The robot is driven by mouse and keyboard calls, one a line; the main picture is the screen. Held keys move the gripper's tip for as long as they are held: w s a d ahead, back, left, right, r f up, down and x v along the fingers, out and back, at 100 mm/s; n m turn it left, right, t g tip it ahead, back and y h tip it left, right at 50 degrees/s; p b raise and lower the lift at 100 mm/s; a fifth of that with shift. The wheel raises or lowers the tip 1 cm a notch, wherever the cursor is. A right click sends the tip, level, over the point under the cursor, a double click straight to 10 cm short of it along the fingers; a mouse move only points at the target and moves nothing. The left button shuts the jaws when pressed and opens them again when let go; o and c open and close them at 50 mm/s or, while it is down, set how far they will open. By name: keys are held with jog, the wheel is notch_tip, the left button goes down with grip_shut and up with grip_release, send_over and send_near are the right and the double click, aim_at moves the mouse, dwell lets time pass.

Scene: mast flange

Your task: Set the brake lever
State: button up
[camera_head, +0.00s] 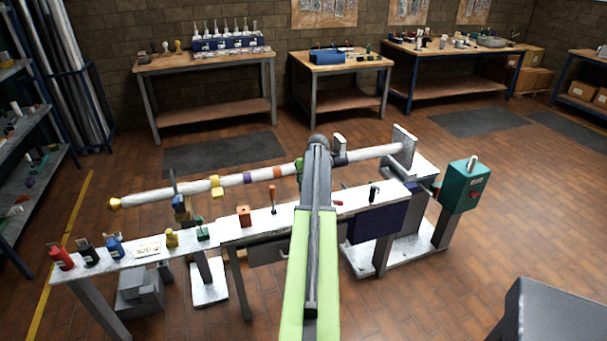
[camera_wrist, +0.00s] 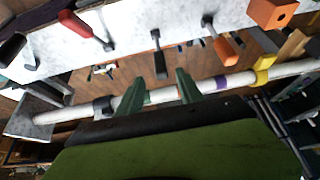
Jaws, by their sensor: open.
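My gripper (camera_wrist: 160,74) is open, with its two green fingers apart and nothing held between them. In the wrist view a lever with a red handle (camera_wrist: 75,23) and a metal rod sits on the pale bench. A black-handled piece (camera_wrist: 160,66) shows beyond the finger gap, and an orange-handled one (camera_wrist: 226,48) to its right. No label shows which handle is the brake lever. In the head view the red handle (camera_head: 338,203) and a black handle (camera_head: 373,191) stand right of my arm, which hides my fingers there. The white mast (camera_head: 362,154) crosses behind them.
The pale bench (camera_head: 316,209) runs along the mast. An orange block (camera_head: 243,216) stands on it. A teal box (camera_head: 466,187) with a pale lever on top stands at the right. Workbenches line the back wall; the floor between is mostly clear.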

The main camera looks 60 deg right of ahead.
jog(key=p+v, duration=0.5)
jog(key=v, duration=0.3)
